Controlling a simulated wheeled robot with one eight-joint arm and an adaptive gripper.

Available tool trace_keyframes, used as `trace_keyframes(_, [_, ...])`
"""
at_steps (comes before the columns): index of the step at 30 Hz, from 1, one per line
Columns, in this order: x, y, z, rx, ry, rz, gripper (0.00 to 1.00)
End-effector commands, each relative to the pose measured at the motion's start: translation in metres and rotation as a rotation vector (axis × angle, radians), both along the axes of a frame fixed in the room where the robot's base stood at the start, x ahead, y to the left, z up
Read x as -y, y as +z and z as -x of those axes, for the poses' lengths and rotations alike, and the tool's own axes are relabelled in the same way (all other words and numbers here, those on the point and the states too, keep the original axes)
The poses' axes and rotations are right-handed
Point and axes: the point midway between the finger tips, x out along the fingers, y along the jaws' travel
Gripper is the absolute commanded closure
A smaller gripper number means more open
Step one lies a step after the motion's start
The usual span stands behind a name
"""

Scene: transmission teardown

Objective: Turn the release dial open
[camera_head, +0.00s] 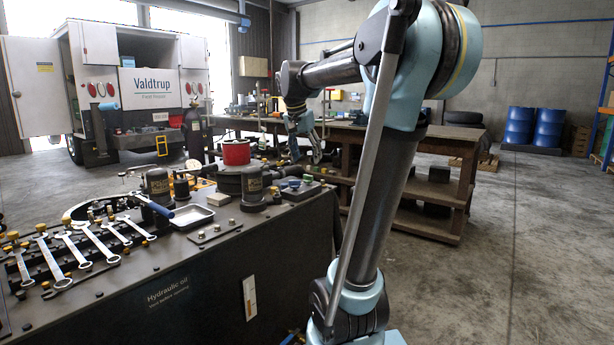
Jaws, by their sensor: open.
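My gripper (308,153) hangs from the bent arm near the picture's middle, its fingers pointing down. Its jaws are open, and I see nothing held between them. It is above the right end of the dark machine housing (190,285) and shows in front of the workbench.
Several wrenches (95,243), a metal tray (192,217), black canisters (252,190) and a red container (236,152) crowd the housing top. A wooden workbench (440,198) stands behind my arm. The floor (530,260) at right is clear. A service truck (150,80) stands back left.

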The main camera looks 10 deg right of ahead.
Motion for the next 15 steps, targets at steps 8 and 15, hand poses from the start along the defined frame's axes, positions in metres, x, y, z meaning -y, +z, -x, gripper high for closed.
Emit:
trace_keyframes(8, [-0.014, 0.045, -0.074, 0.057, -0.144, 0.013, 0.42])
trace_keyframes(15, [-0.018, 0.054, -0.094, 0.076, -0.189, 0.016, 0.42])
